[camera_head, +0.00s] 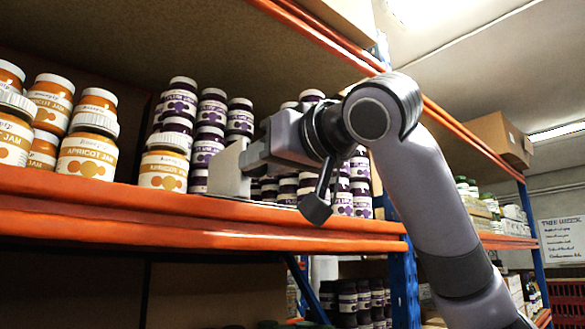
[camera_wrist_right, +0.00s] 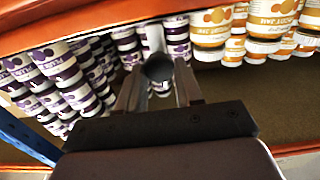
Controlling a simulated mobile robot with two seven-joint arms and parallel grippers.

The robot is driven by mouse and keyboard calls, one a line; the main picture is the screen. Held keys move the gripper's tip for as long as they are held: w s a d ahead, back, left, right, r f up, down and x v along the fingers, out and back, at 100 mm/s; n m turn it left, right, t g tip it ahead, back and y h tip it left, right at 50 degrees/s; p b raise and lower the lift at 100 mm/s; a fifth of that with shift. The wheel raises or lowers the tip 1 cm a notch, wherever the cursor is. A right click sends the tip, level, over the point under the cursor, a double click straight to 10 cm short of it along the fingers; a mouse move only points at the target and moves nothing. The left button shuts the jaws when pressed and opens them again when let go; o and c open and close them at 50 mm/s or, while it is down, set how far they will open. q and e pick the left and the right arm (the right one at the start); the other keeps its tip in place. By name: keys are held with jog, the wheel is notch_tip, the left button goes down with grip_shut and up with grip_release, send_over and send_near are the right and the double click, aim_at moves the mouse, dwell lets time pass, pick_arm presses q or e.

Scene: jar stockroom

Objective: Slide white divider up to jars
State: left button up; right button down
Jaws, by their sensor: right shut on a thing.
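The white divider (camera_head: 228,172) shows as a pale upright plate on the orange-edged shelf, between apricot jam jars on the left and plum jam jars on the right. My right gripper (camera_head: 248,160) is shut on it near the shelf's front edge. In the right wrist view the divider (camera_wrist_right: 155,38) is a pale strip beyond the gripper fingers (camera_wrist_right: 158,80), with a dark round end between them. The nearest apricot jam jar (camera_head: 164,165) stands left of the plate. Plum jam jars (camera_head: 208,140) are stacked behind and beside it. My left gripper is not in view.
The orange shelf beam (camera_head: 150,215) runs along the front below the jars. An upper shelf (camera_head: 180,40) hangs above. A blue upright (camera_head: 402,270) stands to the right. More apricot jars (camera_head: 88,150) fill the left end.

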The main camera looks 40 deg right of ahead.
jog(key=a, duration=0.4)
jog(key=shift+s+a, duration=0.1)
jog(key=shift+s, duration=0.1)
jog(key=c, duration=1.1)
grip_release()
jog(key=o, duration=0.3)
jog(key=shift+a, duration=0.2)
jog(key=shift+o, duration=0.2)
jog(key=shift+d, duration=0.15)
jog(key=s+b, duration=0.2)
jog(key=s, duration=0.5)
jog(key=shift+d, duration=0.2)
